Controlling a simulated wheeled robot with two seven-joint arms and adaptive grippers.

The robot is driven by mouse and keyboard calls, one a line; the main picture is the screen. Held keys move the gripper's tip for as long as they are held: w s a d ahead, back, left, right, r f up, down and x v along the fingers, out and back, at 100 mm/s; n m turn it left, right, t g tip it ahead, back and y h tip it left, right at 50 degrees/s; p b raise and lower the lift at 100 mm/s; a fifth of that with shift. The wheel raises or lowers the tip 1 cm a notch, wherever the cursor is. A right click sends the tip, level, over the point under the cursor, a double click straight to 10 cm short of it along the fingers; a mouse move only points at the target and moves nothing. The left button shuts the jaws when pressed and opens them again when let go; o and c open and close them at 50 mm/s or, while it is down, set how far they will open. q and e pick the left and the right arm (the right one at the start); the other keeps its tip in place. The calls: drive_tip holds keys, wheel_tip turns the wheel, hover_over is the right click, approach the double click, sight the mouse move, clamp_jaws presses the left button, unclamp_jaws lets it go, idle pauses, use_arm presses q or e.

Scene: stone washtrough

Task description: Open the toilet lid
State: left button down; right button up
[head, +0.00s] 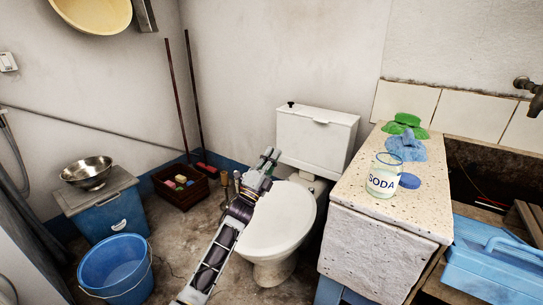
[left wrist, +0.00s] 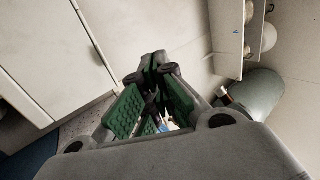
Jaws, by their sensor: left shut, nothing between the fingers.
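The white toilet (head: 274,268) stands against the back wall with its lid (head: 280,222) down flat on the bowl. Its cistern (head: 316,138) is behind the lid. My left gripper (head: 270,156) is at the upper left edge of the lid, just left of and below the cistern, shut and empty. Its forearm crosses the floor left of the bowl and hides part of the lid's left edge. In the left wrist view the green-padded fingers (left wrist: 155,75) come together at the tips. I cannot tell whether they touch the lid. My right gripper is not in view.
A stone counter (head: 352,192) with a soda jar (head: 384,177) and blue cloth (head: 406,149) stands close on the toilet's right. Left are a blue bucket (head: 115,265), a blue box (head: 104,209) with a metal bowl, and a dark crate (head: 183,198). Brushes stand behind my left arm.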

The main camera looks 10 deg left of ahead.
use_arm(q)
wheel_tip(320, 180, down, 11)
drive_tip(key=p, duration=0.1)
idle(0.6)
drive_tip(key=c, duration=2.2)
unclamp_jaws()
drive_tip(key=shift+a, duration=0.1)
